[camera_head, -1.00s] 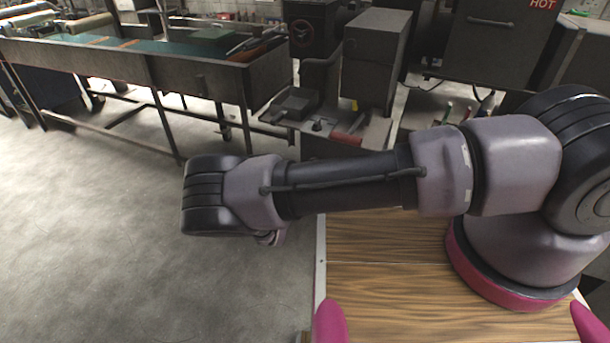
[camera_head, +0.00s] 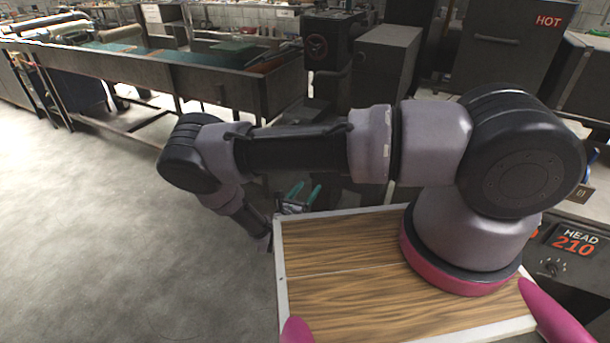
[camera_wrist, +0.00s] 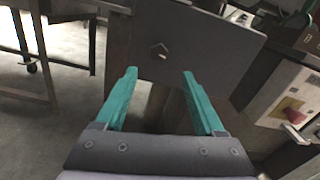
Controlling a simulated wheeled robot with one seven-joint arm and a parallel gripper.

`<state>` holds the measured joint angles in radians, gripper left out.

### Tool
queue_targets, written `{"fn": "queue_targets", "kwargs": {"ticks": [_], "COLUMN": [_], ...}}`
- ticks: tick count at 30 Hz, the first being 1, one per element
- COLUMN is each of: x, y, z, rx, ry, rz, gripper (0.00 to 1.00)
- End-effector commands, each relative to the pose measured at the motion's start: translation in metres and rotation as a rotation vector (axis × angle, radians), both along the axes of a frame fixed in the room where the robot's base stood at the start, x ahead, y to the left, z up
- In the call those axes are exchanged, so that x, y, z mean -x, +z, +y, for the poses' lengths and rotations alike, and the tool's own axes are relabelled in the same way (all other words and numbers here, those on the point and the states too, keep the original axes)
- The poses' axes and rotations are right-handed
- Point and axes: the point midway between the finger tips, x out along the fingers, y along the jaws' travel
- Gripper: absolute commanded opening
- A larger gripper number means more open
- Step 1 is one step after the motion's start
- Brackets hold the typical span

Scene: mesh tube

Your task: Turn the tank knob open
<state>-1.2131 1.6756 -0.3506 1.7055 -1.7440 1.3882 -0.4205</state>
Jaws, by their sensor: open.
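My gripper (camera_head: 303,190) shows in the head view beyond the far edge of my wooden deck, partly behind my arm. In the wrist view its two teal fingers (camera_wrist: 159,75) are apart with nothing between them. A dark flat plate (camera_wrist: 215,50) lies ahead of the fingertips. A small hexagonal fitting (camera_wrist: 159,52) is on it, almost centred between the fingers and apart from them. I cannot tell whether this fitting is the tank knob. In the head view a red round handwheel (camera_head: 317,45) is on a dark machine at the back.
A long metal trough table (camera_head: 150,80) stands at the back left. A dark cabinet marked HOT (camera_head: 490,45) is at the back right. Open concrete floor (camera_head: 90,220) lies at the left.

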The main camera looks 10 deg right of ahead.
Motion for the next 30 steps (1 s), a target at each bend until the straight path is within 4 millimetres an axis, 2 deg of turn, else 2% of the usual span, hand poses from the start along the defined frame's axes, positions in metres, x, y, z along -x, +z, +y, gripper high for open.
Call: {"fn": "queue_targets", "kwargs": {"ticks": [3,8,21,30], "x": [0.001,-0.004,-0.065,-0.086], "y": [0.000,0.000,0.000,0.000], "z": [-0.007,-0.014,-0.058,-0.073], "rx": [-0.103,-0.147,-0.145,-0.146], "ry": [-0.011,-0.016,-0.017,-0.015], "rz": [-0.073,-0.104,-0.103,-0.102], "gripper": [0.71,0.71,0.71,0.71]}}
